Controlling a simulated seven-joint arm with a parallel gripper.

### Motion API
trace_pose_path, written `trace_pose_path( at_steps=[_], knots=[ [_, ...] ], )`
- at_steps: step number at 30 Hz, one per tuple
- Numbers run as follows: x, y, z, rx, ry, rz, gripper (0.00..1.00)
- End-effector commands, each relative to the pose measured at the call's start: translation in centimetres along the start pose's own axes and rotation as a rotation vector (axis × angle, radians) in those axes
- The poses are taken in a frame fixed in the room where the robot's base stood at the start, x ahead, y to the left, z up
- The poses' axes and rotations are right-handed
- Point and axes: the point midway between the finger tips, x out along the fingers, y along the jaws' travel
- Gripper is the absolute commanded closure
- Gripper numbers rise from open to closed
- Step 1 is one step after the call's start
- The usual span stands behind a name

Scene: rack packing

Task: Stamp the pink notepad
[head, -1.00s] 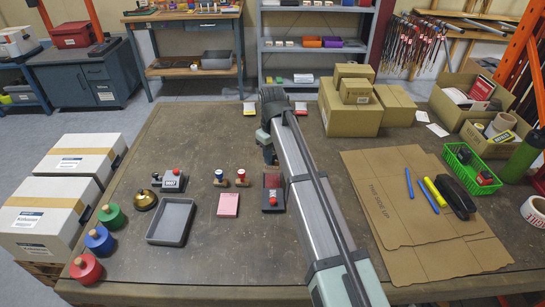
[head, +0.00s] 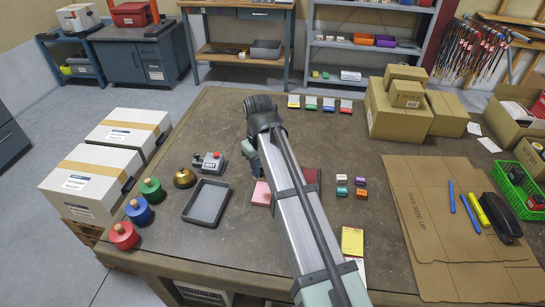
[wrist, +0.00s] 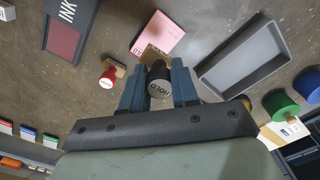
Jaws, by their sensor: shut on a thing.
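The pink notepad (head: 262,193) lies on the table, partly covered by my arm in the head view. It also shows in the wrist view (wrist: 158,32), just beyond my fingers. My gripper (wrist: 160,92) is shut on a wooden-based stamp with a dark round handle (wrist: 159,80), its top marked HOLD. The stamp's wooden base (wrist: 153,56) appears close to the notepad's near edge; I cannot tell if they touch. A red-handled stamp (wrist: 108,76) stands to the left. An ink pad (wrist: 66,40) with a dark red surface lies beyond it.
A grey tray (head: 206,202) lies left of the notepad, with a brass bell (head: 185,178) and a grey-and-red device (head: 209,163) behind it. Red, blue and green knobbed pots line the left edge. Small coloured blocks (head: 341,180) and flat cardboard (head: 440,210) lie right.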

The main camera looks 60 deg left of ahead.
Motion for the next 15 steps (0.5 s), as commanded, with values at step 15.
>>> trace_pose_path(
  at_steps=[15],
  knots=[
    [0.73,-0.03,0.38,0.131,-0.006,-0.002,0.9]
  ],
)
